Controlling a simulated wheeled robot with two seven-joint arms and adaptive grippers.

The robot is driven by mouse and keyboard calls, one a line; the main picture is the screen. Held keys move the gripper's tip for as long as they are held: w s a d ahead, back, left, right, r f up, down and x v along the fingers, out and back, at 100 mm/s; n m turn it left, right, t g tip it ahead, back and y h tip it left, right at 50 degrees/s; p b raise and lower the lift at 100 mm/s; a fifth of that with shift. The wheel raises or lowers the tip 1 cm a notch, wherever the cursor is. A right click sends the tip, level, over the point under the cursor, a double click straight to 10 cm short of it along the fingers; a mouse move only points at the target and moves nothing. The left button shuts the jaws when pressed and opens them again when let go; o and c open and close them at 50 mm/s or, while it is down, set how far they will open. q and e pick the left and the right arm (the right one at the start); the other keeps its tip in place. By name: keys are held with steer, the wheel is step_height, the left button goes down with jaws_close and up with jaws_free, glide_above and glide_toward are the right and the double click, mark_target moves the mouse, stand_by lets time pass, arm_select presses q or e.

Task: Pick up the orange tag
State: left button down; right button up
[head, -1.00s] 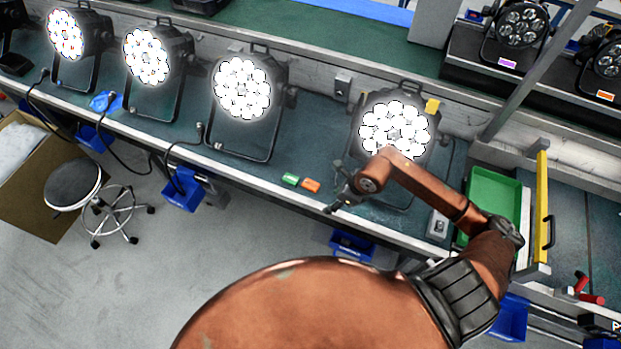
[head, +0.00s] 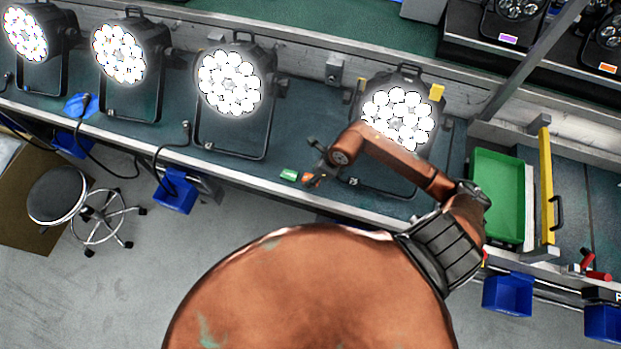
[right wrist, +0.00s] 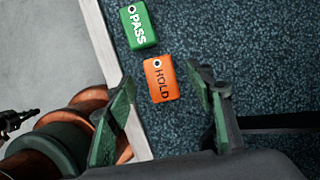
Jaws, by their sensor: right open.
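The orange tag (right wrist: 162,80), marked HOLD, lies flat on the bench top. In the right wrist view it sits between and just beyond my right gripper's two fingers (right wrist: 163,105), which are spread apart and empty. In the head view the orange tag (head: 310,181) is partly covered by my right gripper (head: 314,165), which hangs over it. A green tag (right wrist: 139,25), marked PASS, lies close beside the orange tag on the side away from the gripper. It also shows in the head view (head: 289,175). My left gripper is not seen.
Lit par cans (head: 229,82) stand in a row on the bench (head: 250,185); one (head: 398,115) is right behind my right arm. A green tray (head: 497,197) sits to the right. Blue bins (head: 174,193) hang below the front edge.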

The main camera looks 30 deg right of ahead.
steer(key=shift+x, duration=1.25)
steer(key=c, duration=0.8)
steer(key=shift+c, duration=1.1)
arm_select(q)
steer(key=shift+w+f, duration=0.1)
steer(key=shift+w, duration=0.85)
arm_select(e)
steer(key=shift+r, duration=0.1)
